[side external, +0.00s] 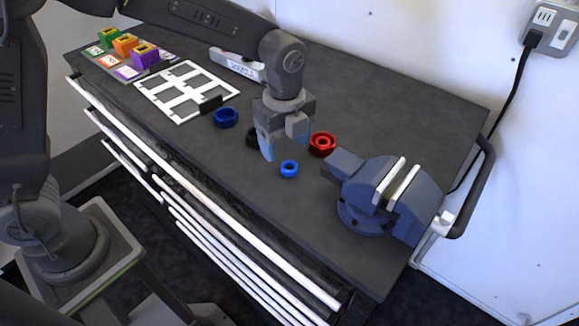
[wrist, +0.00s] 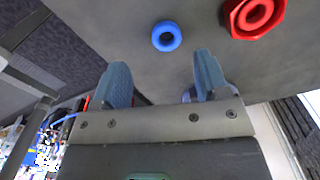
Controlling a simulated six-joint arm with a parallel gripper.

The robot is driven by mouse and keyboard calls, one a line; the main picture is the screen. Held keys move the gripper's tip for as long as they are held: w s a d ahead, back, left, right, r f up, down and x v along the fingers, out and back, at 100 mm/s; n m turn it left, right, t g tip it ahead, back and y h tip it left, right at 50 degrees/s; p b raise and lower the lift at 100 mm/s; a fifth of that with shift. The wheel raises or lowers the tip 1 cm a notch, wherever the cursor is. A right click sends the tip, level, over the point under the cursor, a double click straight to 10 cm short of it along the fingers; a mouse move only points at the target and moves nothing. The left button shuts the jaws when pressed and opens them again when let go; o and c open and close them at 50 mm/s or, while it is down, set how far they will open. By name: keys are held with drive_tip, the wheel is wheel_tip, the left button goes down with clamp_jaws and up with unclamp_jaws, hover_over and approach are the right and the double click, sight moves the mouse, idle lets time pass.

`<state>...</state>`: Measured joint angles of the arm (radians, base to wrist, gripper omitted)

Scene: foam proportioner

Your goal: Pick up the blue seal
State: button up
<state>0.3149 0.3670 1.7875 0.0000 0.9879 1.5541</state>
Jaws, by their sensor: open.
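A small bright blue ring, the blue seal (side external: 289,169), lies flat on the dark bench top, just to the right of my gripper's fingers in the side view. The blue seal also shows in the wrist view (wrist: 166,36), beyond and between the two fingertips. My gripper (side external: 284,150) points down above the bench, open and empty. In the wrist view its two light blue fingers (wrist: 161,75) stand apart with nothing between them. The gripper does not touch the seal.
A red hex nut (side external: 322,144) lies close to the seal. A dark blue nut (side external: 226,118) and a black part (side external: 252,137) lie left of it. A blue vise (side external: 385,195) stands at right. A white grid frame (side external: 187,91) and coloured blocks (side external: 145,57) are at back left.

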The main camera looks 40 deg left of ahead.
sight(288, 164)
drive_tip(key=shift+w+d+f, duration=0.1)
drive_tip(key=shift+w+f, duration=0.1)
drive_tip(key=shift+f, duration=1.3)
drive_tip(key=shift+w+f, duration=0.15)
drive_tip(key=shift+f, duration=1.3)
drive_tip(key=shift+c, duration=0.4)
drive_tip(key=c, duration=0.9)
